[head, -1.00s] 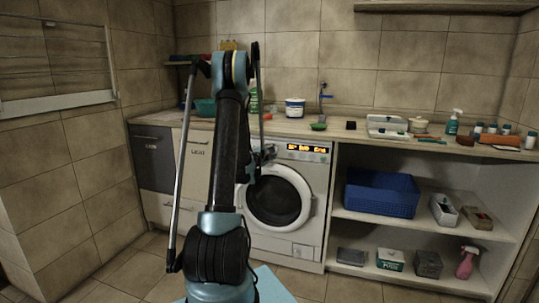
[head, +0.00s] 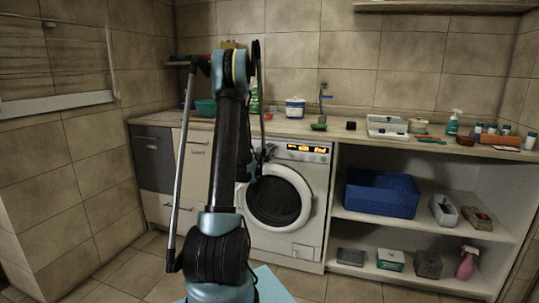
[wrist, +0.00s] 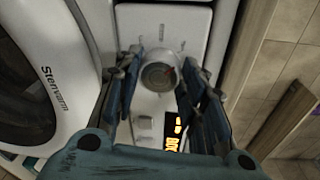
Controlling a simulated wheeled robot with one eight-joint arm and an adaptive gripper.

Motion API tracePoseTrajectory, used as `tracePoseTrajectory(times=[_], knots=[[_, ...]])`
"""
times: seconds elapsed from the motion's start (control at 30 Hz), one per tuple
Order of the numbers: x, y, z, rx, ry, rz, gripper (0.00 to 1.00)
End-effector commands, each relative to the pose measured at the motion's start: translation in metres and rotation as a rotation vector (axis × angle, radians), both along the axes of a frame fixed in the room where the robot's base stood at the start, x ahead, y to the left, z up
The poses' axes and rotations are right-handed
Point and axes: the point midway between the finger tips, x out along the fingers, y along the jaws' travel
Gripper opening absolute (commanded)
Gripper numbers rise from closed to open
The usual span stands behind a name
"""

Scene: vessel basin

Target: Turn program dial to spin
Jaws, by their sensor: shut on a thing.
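The washing machine (head: 309,215) stands under the counter, with its round door closed. Its control panel (head: 308,148) has a lit amber display (head: 307,149), which also shows in the wrist view (wrist: 174,134). In the head view, my gripper (head: 264,153) is at the panel's left end, and the dial is hidden there.
A blue basket (head: 382,193) and several boxes fill the open shelves at right. Drawers and cabinets stand left of the machine. In the wrist view, a small square button (wrist: 145,122) lies near my left finger.

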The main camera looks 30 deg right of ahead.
Motion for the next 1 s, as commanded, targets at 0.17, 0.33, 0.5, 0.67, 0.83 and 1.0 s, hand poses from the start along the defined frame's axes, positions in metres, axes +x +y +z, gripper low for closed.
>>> tracePoseTrajectory(times=[0.17, 0.33, 0.5, 0.67, 0.83, 1.0], knots=[[-0.002, -0.001, -0.001, 0.003, -0.001, -0.005, 0.54], [-0.001, 0.000, -0.001, 0.001, 0.000, -0.003, 0.58], [-0.001, 0.000, 0.000, 0.001, 0.000, -0.002, 0.58], [-0.006, 0.007, 0.000, 0.000, 0.000, -0.002, 0.58], [-0.021, 0.029, 0.002, 0.000, 0.000, -0.001, 0.58], [-0.040, 0.056, 0.005, 0.000, 0.002, -0.001, 0.58]])
